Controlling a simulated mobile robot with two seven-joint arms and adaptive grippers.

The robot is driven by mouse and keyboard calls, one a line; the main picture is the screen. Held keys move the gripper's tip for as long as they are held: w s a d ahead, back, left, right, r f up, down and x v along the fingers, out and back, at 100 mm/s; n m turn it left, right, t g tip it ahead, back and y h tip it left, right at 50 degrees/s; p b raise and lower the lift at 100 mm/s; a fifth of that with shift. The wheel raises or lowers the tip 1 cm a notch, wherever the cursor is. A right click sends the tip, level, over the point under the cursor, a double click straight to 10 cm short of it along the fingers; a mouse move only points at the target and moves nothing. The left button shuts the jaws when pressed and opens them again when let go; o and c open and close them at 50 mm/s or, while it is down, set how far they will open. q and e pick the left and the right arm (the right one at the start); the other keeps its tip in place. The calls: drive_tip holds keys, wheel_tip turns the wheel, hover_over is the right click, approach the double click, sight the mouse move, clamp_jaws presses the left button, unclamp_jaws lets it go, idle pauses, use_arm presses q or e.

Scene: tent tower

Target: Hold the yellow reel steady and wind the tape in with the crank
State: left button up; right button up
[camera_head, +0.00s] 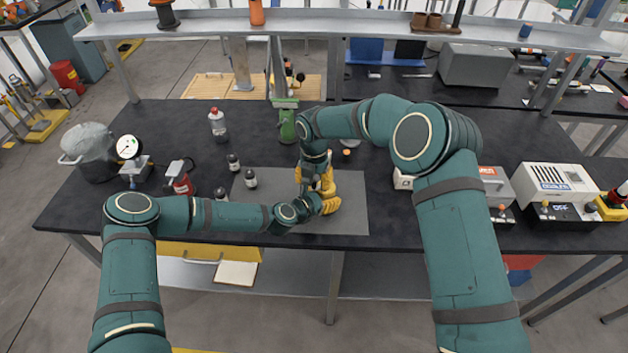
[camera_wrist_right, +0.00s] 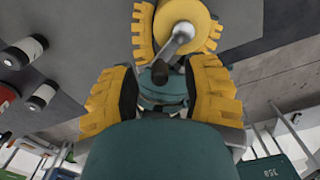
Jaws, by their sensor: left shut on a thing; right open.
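The yellow reel (camera_wrist_right: 186,18) shows at the top of the right wrist view, with a grey crank arm (camera_wrist_right: 176,42) across its face. The crank ends in a dark knob (camera_wrist_right: 161,70). My left gripper (camera_head: 328,204) is shut on the reel; its toothed yellow fingers flank the reel in the right wrist view. My right gripper (camera_wrist_right: 163,72) is open, with its fingers on either side of the knob and gaps showing. In the head view the right gripper (camera_head: 316,178) is just above the left one, and the crank is hidden. I cannot make out the tape.
The reel is over a grey mat (camera_head: 346,212) on the black bench (camera_head: 390,225). Small dark bottles (camera_head: 250,178) stand left of the grippers. A green post (camera_head: 287,125) stands behind them. White-grey machines (camera_head: 555,190) stand at the right.

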drive_tip(key=shift+f, duration=0.1)
clamp_jaws()
drive_tip(key=shift+w+a+m, duration=0.1)
drive_tip(key=shift+w+m, duration=0.15)
drive_tip(key=shift+m, duration=0.55)
unclamp_jaws()
wheel_tip(320, 180, up, 12)
idle(0.4)
